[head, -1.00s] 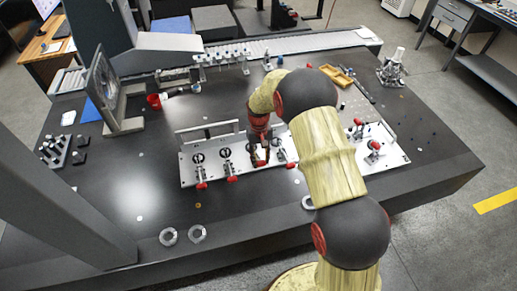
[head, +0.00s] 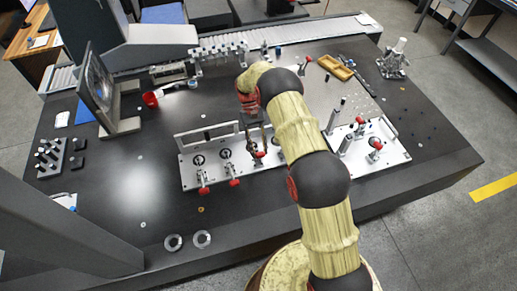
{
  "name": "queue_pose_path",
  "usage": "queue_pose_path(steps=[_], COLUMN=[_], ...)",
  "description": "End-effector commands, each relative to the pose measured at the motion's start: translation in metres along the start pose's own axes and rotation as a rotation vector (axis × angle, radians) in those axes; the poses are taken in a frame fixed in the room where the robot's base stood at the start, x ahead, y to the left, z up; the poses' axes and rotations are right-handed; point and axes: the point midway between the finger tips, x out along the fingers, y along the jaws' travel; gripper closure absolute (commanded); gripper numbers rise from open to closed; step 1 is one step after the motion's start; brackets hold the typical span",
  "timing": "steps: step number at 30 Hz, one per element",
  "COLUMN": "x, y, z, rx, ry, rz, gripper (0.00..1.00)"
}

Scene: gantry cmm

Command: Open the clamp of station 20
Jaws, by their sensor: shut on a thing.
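A white fixture plate (head: 218,171) on the dark table carries a row of toggle clamps with red handle tips. The left clamp (head: 203,188) and the clamp beside it (head: 233,180) have their handles lying toward the front edge. My gripper (head: 256,143) points down at the third clamp in the row, shut on its handle, whose red tip (head: 259,154) shows at the fingers. The fingers and my arm partly hide this clamp, so its exact handle angle is unclear. No station number is readable.
Right of my arm, more clamps with red tips (head: 375,144) and upright pins (head: 344,145) stand on the plate. A framed square part (head: 98,88) stands at left, near a red cup (head: 150,99). A yellow tray (head: 335,67) lies behind.

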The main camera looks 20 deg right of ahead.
Motion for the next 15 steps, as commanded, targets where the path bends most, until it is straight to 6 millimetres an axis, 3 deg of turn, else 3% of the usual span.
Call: queue_pose_path(steps=[14, 15], x=[-0.0015, -0.0015], y=[0.0002, 0.0002], z=[-0.0016, -0.0016], rx=[0.0, 0.0], ry=[-0.005, -0.005], rz=[0.0, 0.0], gripper=[1.0, 0.68])
